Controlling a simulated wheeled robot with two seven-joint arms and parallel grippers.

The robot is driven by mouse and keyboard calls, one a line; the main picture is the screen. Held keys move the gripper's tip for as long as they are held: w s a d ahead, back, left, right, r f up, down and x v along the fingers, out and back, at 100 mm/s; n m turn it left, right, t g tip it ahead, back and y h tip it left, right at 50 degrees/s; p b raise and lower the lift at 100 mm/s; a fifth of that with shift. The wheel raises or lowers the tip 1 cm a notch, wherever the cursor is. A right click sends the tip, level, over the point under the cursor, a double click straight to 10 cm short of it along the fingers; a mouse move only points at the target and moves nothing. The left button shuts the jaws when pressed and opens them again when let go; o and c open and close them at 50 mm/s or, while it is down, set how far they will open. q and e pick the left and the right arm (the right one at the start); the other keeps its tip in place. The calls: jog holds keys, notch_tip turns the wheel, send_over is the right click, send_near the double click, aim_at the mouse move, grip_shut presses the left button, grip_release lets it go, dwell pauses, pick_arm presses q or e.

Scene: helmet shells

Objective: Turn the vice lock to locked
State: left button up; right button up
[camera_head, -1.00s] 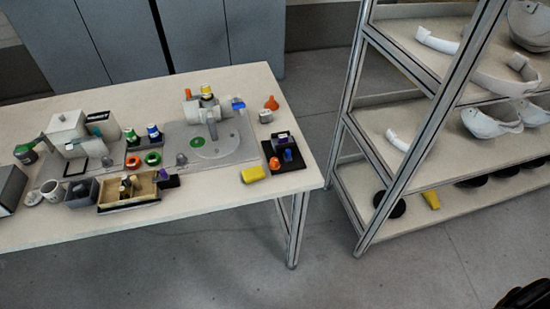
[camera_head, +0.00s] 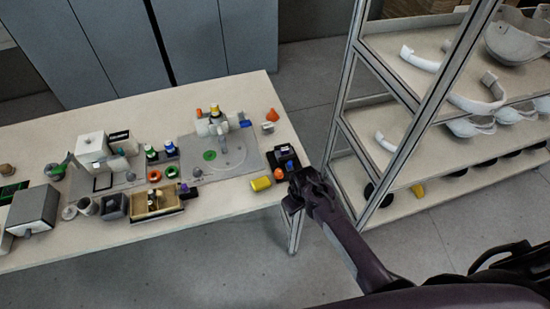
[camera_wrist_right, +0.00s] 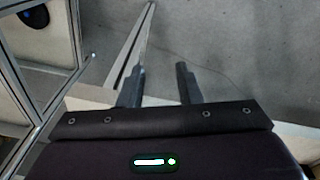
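A pale grey fixture (camera_head: 203,127) stands on a grey plate at the right part of the table, with a yellow-and-black cylinder (camera_head: 215,110) in it and a blue part (camera_head: 245,124) at its right side. It looks like the vice, but its lock setting is too small to read. My right gripper (camera_head: 290,197) is in front of the table's right edge, apart from the fixture. In the right wrist view, my right gripper (camera_wrist_right: 159,85) has its two fingers apart with nothing between them. My left gripper is not in view.
A black holder (camera_head: 284,160) and a yellow block (camera_head: 261,183) lie near the table's right end. A wooden tray (camera_head: 157,213) and several small parts fill the table's left and middle. A metal-framed shelf (camera_head: 341,90) with helmet shells stands close on the right.

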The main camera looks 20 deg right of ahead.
jog(key=w+r+p, duration=0.3)
jog(key=w+r, duration=0.1)
jog(key=r, duration=0.7)
jog(key=r+n+g, duration=0.1)
jog(key=r+n, duration=0.1)
send_over(279, 171)
jog(key=shift+s+d, duration=0.1)
jog(key=shift+s, duration=0.1)
jog(key=shift+w+a, duration=0.2)
jog(key=shift+w, duration=0.15)
notch_tip(279, 171, down, 8)
jog(key=b, duration=0.8)
jog(key=shift+r, duration=0.1)
jog(key=shift+r, duration=0.1)
jog(key=shift+s, duration=0.1)
jog(key=shift+c, duration=0.3)
grip_shut()
